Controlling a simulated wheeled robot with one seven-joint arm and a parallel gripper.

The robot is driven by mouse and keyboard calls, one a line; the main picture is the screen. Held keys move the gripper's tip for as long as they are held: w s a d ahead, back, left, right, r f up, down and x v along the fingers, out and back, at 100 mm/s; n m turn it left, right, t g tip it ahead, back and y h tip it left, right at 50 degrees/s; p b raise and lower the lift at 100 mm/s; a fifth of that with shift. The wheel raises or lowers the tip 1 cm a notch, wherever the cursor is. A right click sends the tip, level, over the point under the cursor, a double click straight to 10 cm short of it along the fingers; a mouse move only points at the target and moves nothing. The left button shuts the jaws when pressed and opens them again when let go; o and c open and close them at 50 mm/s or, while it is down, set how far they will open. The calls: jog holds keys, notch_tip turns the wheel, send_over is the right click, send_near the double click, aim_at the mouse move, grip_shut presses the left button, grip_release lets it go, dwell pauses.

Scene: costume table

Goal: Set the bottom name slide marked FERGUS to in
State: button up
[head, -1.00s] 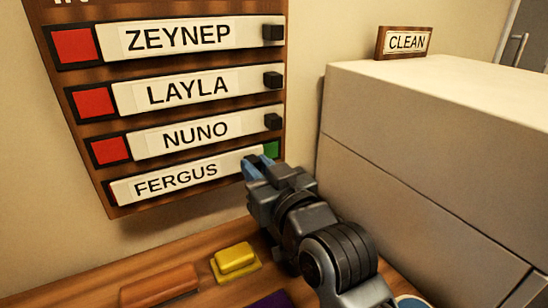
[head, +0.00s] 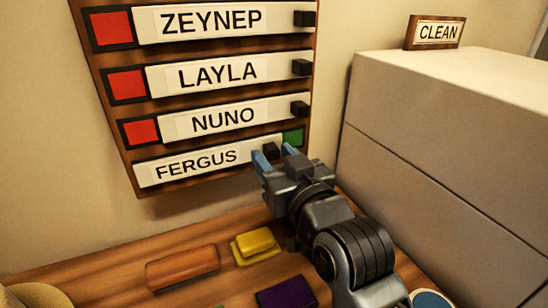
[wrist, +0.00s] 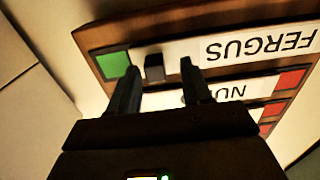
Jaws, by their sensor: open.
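The FERGUS slide (head: 197,165) is the lowest white strip on the wooden name board (head: 130,182). It sits to the left in its slot, with a green patch (head: 293,137) bare at its right end. Its black knob (head: 271,150) is at the strip's right end. My gripper (head: 275,155) is open at the knob. In the wrist view, upside down, the knob (wrist: 154,67) shows between the spread fingertips of my gripper (wrist: 159,72), with gaps on both sides. I cannot tell how far the fingertips reach along the knob.
The ZEYNEP (head: 211,19), LAYLA (head: 218,72) and NUNO (head: 223,119) slides above sit right, with red patches bare at left. A pale cabinet (head: 430,150) stands close right, bearing a CLEAN sign (head: 437,33). Orange (head: 183,267), yellow (head: 255,244) and purple (head: 286,293) blocks lie below on the table.

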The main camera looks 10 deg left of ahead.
jog(key=b+v, duration=0.1)
jog(key=v, duration=0.6)
jog(key=shift+s, duration=0.2)
jog(key=shift+d, duration=0.1)
